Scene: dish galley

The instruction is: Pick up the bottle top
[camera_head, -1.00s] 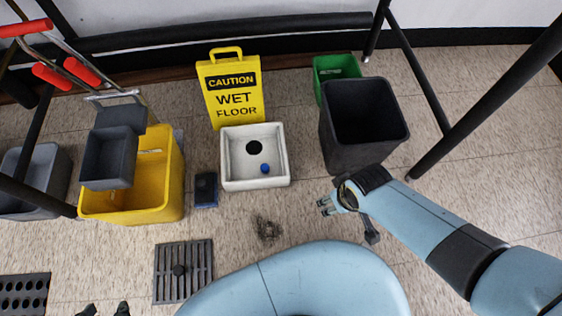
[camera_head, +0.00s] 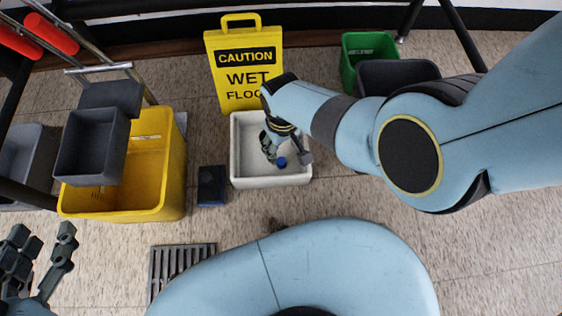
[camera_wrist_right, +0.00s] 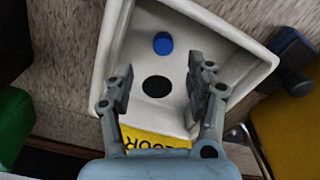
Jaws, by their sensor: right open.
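The blue bottle top (camera_head: 281,162) lies in the white square basin (camera_head: 240,180) on the floor. In the right wrist view the bottle top (camera_wrist_right: 163,43) is beyond the fingertips, near the basin's far wall, with the dark round drain hole (camera_wrist_right: 157,87) nearer the gripper. My right gripper (camera_head: 270,148) is over the basin, beside the bottle top in the head view. In the wrist view the right gripper (camera_wrist_right: 160,80) is open with nothing between its fingers. My left gripper (camera_head: 38,255) is open and empty at the lower left.
A yellow caution sign (camera_head: 243,65) stands behind the basin. A yellow mop bucket (camera_head: 150,190) and a dark blue block (camera_head: 211,186) are to its left. A grey bin (camera_head: 395,75) and a green bin (camera_head: 362,50) stand to the right. A floor grate (camera_head: 175,262) lies in front.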

